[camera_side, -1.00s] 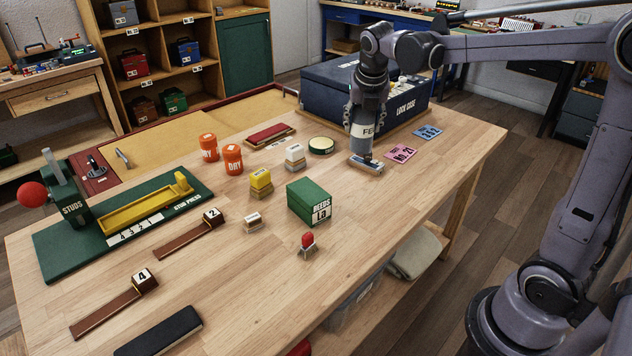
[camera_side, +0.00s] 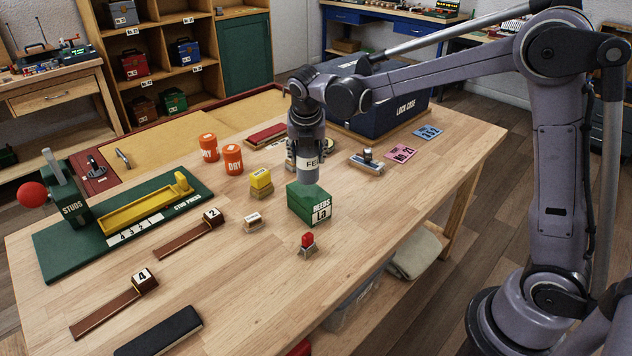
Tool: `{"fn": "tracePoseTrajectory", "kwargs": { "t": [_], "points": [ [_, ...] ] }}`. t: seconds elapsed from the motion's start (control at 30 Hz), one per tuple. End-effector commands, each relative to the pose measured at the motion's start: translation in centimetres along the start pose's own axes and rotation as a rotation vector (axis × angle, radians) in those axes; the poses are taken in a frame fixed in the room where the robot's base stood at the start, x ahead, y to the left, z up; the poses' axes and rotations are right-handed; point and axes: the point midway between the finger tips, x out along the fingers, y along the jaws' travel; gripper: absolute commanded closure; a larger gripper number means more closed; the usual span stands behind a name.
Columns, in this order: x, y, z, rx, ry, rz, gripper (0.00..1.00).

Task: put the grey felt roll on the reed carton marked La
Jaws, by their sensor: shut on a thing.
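The grey felt roll (camera_side: 309,175) is upright, with a white label of which "FE" shows. My gripper (camera_side: 307,151) is shut on its upper part from above. The reed carton (camera_side: 308,204) is a green box with a white label reading "REEDS La", standing on the bench. The roll is over the back part of the carton's top in the side view. I cannot tell whether its lower end touches the carton. The roll hides part of the carton's far edge.
A yellow block (camera_side: 261,180) and orange tins (camera_side: 232,158) stand left of the carton. A red-topped piece (camera_side: 307,242) stands in front. A dark-knobbed wooden block (camera_side: 367,160) lies to the right. The dark blue lock case (camera_side: 400,112) stands behind. The right front bench is clear.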

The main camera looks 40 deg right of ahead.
Motion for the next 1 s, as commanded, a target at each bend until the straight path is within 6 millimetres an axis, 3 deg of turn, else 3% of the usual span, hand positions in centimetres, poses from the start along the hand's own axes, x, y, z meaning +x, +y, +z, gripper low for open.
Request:
{"fn": "tracePoseTrajectory", "kwargs": {
  "t": [0.27,0.7,0.73,0.8,1.0],
  "points": [
    [3.1,0.0,-1.3,0.000,0.000,0.000,0.81],
    [3.6,-0.1,-1.5,0.001,0.000,0.000,0.81],
    [3.6,-0.1,-1.5,0.001,0.000,0.000,0.43],
    [3.5,-0.1,-1.5,0.001,0.000,0.000,0.26],
    [3.5,-0.1,-1.5,0.001,0.000,0.000,0.26]
  ]
}}
